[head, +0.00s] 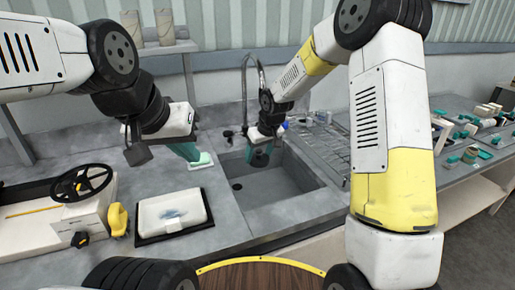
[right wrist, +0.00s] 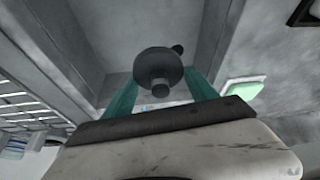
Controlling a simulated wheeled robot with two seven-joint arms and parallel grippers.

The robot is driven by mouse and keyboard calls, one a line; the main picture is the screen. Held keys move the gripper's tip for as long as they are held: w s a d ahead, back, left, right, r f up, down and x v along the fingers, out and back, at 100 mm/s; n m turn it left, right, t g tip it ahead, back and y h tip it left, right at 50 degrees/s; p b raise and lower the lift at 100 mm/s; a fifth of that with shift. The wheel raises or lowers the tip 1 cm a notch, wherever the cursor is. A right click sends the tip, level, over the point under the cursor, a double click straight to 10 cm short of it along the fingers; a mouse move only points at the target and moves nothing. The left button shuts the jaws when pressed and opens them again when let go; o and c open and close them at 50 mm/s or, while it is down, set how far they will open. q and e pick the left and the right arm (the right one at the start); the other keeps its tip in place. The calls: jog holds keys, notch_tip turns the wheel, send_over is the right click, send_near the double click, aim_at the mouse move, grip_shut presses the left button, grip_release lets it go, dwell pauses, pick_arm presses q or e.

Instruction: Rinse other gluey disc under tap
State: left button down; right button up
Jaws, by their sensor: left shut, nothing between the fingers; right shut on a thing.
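My right gripper (head: 262,150) is shut on a dark grey disc (right wrist: 158,65) with a short hub. In the head view the disc (head: 260,159) is over the grey sink basin (head: 285,185), near its far left part. The tap (head: 245,85) rises behind the sink, partly hidden by my right arm. I cannot tell whether water is running or whether glue is on the disc. My left gripper (head: 190,152) is shut and empty, left of the sink, pointing down beside a pale green block (head: 202,161). The block also shows in the right wrist view (right wrist: 243,88).
A white pad with a blue smear on a black tray (head: 172,213) lies left of the sink. A machine with a black handwheel (head: 82,183) stands further left. A ribbed metal drainer (head: 320,145) is right of the sink, and several small parts (head: 475,135) lie on the right bench.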

jog(key=s, duration=0.4)
jog(key=shift+s+a, duration=0.2)
jog(key=shift+s, duration=0.2)
dwell(1.1)
jog(key=s+r, duration=0.4)
jog(key=s, duration=0.1)
jog(key=shift+a, duration=0.25)
dwell(0.6)
